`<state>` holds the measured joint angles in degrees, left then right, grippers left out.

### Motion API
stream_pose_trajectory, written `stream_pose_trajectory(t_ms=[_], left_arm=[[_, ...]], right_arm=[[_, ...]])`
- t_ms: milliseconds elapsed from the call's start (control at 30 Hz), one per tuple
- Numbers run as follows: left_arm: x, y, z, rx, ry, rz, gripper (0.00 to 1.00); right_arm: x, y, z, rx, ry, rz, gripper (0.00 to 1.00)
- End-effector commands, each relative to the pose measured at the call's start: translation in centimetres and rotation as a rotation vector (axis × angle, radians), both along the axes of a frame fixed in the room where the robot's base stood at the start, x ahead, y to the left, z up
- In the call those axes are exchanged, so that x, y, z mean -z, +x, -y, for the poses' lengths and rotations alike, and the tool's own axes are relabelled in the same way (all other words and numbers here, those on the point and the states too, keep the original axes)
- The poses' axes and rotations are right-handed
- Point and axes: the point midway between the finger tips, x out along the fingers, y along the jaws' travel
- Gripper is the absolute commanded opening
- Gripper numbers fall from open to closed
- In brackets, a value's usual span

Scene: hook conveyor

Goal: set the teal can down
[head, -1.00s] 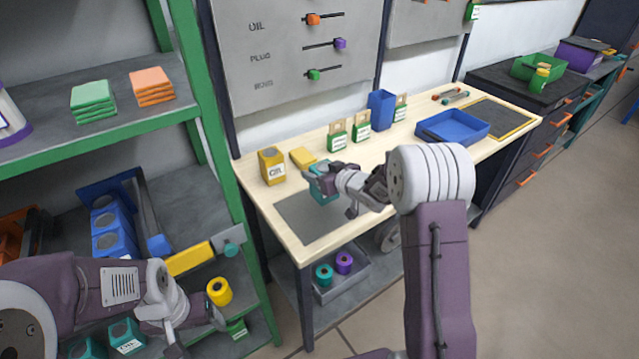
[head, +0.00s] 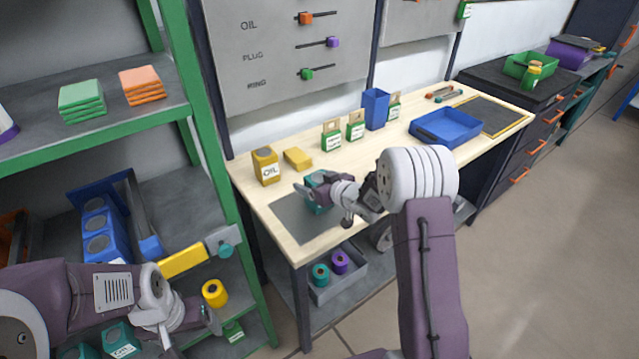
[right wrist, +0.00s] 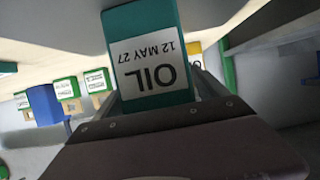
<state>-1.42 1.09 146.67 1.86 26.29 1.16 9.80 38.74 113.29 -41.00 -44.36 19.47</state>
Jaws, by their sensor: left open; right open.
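The teal can (head: 314,179) is on the grey mat (head: 292,222) near the left end of the workbench, partly hidden by my right gripper (head: 325,203). In the right wrist view the teal can (right wrist: 150,55) shows its white label, reading OIL and 12 MAY 27 upside down. It sits right in front of my right gripper, whose jaws are open around it. I cannot tell whether a finger still touches it. My left gripper (head: 193,333) is open and empty, low in front of the shelf.
A yellow oil can (head: 265,166) and a yellow block (head: 298,159) stand behind the mat. Several green packets, a blue bin (head: 375,108) and a blue tray (head: 445,128) are further right. The green-framed shelf (head: 205,130) is at left. Bare wood lies right of the mat.

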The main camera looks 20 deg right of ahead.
Motion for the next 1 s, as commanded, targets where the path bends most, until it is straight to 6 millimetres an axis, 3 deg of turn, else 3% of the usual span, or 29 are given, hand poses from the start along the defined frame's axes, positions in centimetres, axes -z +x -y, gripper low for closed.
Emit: stream_pose_trajectory(t_ms=[433,700,900,967,1000], left_arm=[[-0.5,0.0,0.0,0.0,0.0,0.0,0.8],[-0.7,0.0,0.0,0.0,0.0,0.0,0.8],[-0.7,0.0,0.0,0.0,0.0,0.0,0.8],[-0.7,0.0,0.0,0.0,0.0,0.0,0.8],[-0.7,0.0,0.0,0.0,0.0,0.0,0.8]], right_arm=[[-3.6,-7.8,2.9,0.004,0.0,0.001,0.83],[-4.5,-10.1,3.7,0.001,0.0,0.001,0.83],[-3.3,-10.6,4.3,0.065,-0.054,-0.074,0.83],[-1.8,-11.9,5.1,0.143,-0.111,-0.182,0.83],[-0.6,-13.5,5.6,0.201,-0.147,-0.277,0.83]])
